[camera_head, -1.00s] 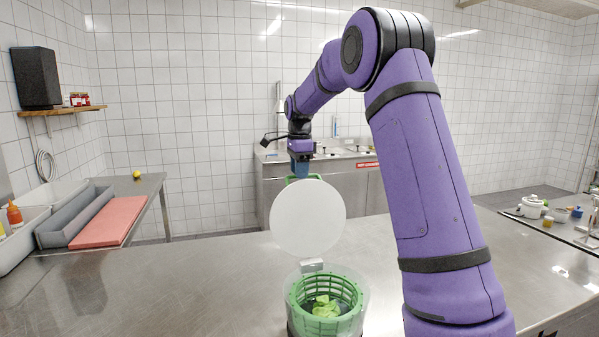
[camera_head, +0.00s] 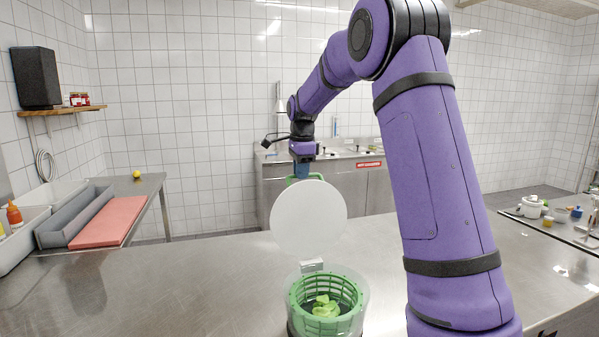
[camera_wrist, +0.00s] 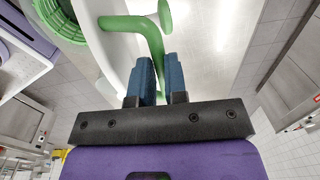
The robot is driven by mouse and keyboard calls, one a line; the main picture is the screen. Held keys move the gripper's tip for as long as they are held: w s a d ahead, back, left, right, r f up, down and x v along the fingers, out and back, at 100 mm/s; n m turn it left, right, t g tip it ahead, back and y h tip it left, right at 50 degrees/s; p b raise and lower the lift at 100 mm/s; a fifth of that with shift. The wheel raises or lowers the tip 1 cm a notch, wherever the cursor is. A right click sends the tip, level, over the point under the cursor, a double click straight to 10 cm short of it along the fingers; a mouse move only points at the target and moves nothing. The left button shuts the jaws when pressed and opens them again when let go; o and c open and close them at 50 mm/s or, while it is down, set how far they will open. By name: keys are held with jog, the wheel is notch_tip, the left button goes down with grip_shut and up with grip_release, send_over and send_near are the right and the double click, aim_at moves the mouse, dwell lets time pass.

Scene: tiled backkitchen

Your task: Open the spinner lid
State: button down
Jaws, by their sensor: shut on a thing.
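The salad spinner (camera_head: 358,300) stands on the steel counter in the head view, a clear bowl with a green basket (camera_head: 296,293) and green leaves (camera_head: 325,306) inside. Its round white lid (camera_head: 308,216) stands raised, nearly upright, at the back of the bowl, by the hinge (camera_head: 312,265). My gripper (camera_head: 303,170) is behind the lid's upper edge, partly hidden. In the wrist view my gripper's blue fingers (camera_wrist: 158,80) are shut on the green handle (camera_wrist: 142,27) of the lid. The green basket (camera_wrist: 67,15) shows at the upper left there.
The steel counter (camera_head: 190,285) is clear left of the spinner. Further left are a red board (camera_head: 110,221), a grey tray (camera_head: 75,216) and white bins. A sink unit (camera_head: 350,190) stands behind. Small pots (camera_head: 532,206) sit at the right.

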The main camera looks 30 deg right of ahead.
jog(key=shift+s+a+r, duration=0.15)
jog(key=shift+s+a, duration=0.05)
jog(key=shift+s, duration=0.4)
jog(key=shift+s+a+r, duration=0.1)
jog(key=shift+s+a, duration=0.05)
jog(key=shift+s, duration=0.5)
jog(key=shift+s+a+r, duration=0.15)
jog(key=shift+s+a, duration=0.05)
jog(key=shift+s, duration=0.4)
jog(key=c, duration=1.1)
grip_release()
jog(key=shift+c, duration=0.2)
jog(key=shift+r, duration=0.1)
notch_tip(320, 180, up, 10)
jog(key=s, duration=0.1)
jog(key=shift+a+r, duration=0.2)
jog(key=shift+r, duration=0.05)
jog(key=shift+s, duration=0.1)
